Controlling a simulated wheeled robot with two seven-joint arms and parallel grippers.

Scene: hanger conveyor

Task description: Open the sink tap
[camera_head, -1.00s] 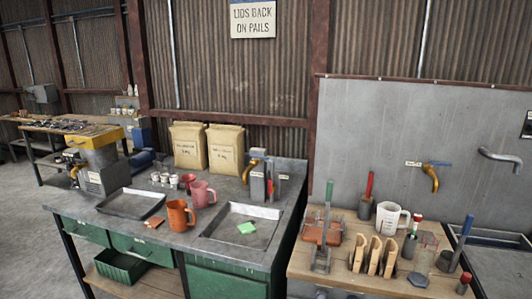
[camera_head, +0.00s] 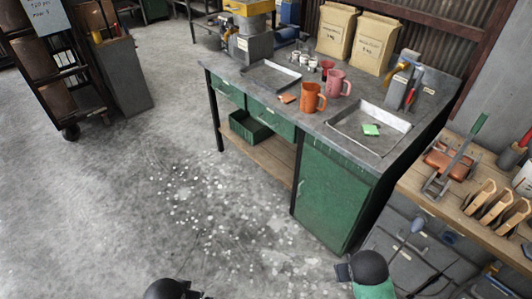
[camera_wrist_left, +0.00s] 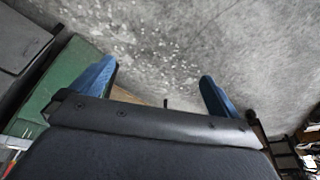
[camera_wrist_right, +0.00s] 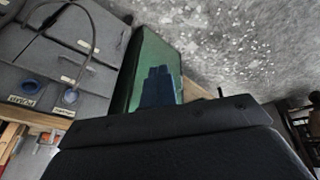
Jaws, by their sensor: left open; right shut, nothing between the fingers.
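The sink basin (camera_head: 349,124) is set in the right part of the steel counter in the head view, with a green pad (camera_head: 371,129) in it. A yellow tap (camera_head: 397,68) stands behind it on a grey block. The tap is small here, and I cannot tell its handle position. My left gripper (camera_wrist_left: 156,72) is open, its blue fingers wide apart over the concrete floor. My right gripper (camera_wrist_right: 158,86) is shut and empty, seen against the green cabinet. Both arms are low at the head view's bottom edge, well apart from the tap.
The green cabinet (camera_head: 330,198) stands under the counter. Orange (camera_head: 312,97) and pink (camera_head: 337,83) jugs stand left of the basin. A wooden bench (camera_head: 440,195) with tools is at right. A dark rack (camera_head: 55,65) stands far left.

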